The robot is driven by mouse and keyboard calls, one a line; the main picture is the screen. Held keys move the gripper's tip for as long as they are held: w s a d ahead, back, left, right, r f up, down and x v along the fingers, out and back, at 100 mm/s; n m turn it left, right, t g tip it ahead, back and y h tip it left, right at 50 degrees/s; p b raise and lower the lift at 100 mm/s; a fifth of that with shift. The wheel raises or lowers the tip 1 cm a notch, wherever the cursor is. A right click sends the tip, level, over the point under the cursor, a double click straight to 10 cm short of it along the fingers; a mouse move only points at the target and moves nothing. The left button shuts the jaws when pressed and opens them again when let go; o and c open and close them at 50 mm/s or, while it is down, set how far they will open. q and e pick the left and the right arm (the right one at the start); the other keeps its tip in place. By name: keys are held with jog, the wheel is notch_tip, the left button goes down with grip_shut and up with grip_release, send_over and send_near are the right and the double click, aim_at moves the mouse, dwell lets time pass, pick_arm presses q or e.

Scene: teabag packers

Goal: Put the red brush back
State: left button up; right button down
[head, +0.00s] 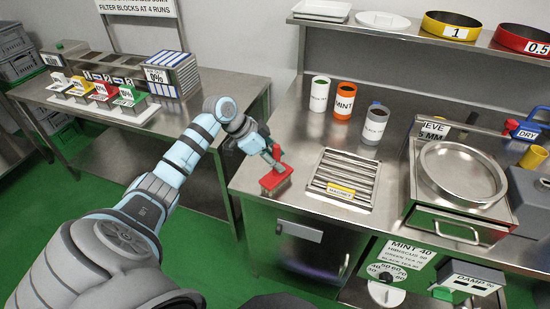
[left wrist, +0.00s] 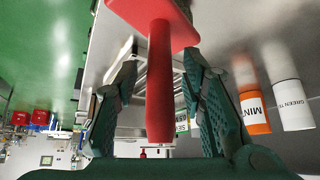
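The red brush (head: 276,180) stands on the steel counter near its front left corner, with its handle pointing up. In the left wrist view the red handle (left wrist: 160,85) runs down between the two dark fingers of my left gripper (left wrist: 160,75). Gaps show between the handle and both fingers, so the gripper looks open around it. In the head view my left gripper (head: 270,157) is right at the handle, above the brush's block. The underside of the brush is hidden. My right gripper is not in view.
A slotted grate (head: 340,178) lies right of the brush. Behind it stand a green tea cup (head: 319,95), an orange mint cup (head: 343,102) and a black tea cup (head: 374,125). A round sieve (head: 462,174) is farther right. The left table (head: 150,130) holds tea boxes.

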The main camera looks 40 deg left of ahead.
pick_arm(q)
jog(key=shift+s+r, duration=0.1)
jog(key=shift+s, duration=0.05)
jog(key=shift+a+r, duration=0.1)
jog(key=shift+r, duration=0.15)
jog(key=v, duration=1.1)
jog(key=shift+s+a+r, duration=0.15)
jog(key=shift+r, duration=0.15)
jog(key=shift+f, duration=0.1)
